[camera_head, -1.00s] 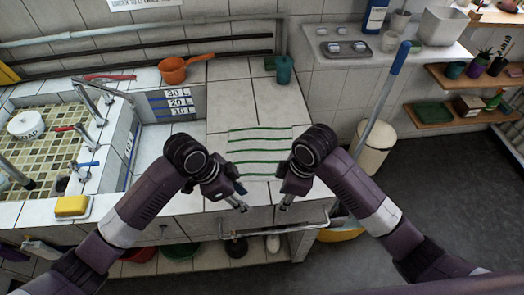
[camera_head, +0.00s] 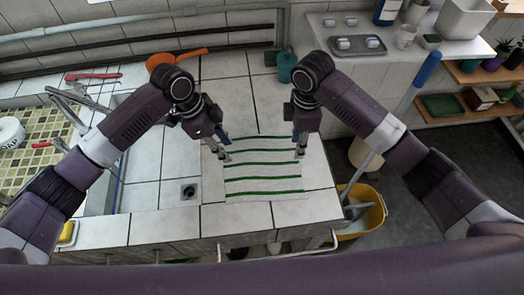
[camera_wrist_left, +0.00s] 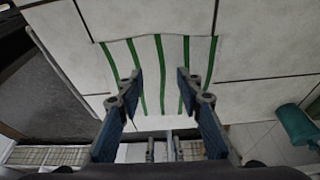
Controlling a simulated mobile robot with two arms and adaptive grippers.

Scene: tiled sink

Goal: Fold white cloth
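The white cloth (camera_head: 262,178) with several green stripes lies flat on the tiled counter. It also shows in the left wrist view (camera_wrist_left: 171,55), below the fingers. My left gripper (camera_head: 225,151) is at the cloth's far left corner, fingers pointing down. In the left wrist view its two fingers (camera_wrist_left: 160,82) are apart with nothing between them. My right gripper (camera_head: 298,149) is at the far right part of the cloth, its fingertips apart and apparently empty. I cannot tell whether either gripper's tips touch the cloth.
A teal cup (camera_head: 287,66) stands behind the cloth, and an orange pan (camera_head: 173,57) lies at the back left. The sink is at the left. A yellow bucket (camera_head: 371,211) stands on the floor to the right. The counter (camera_head: 160,226) left of the cloth is mostly clear.

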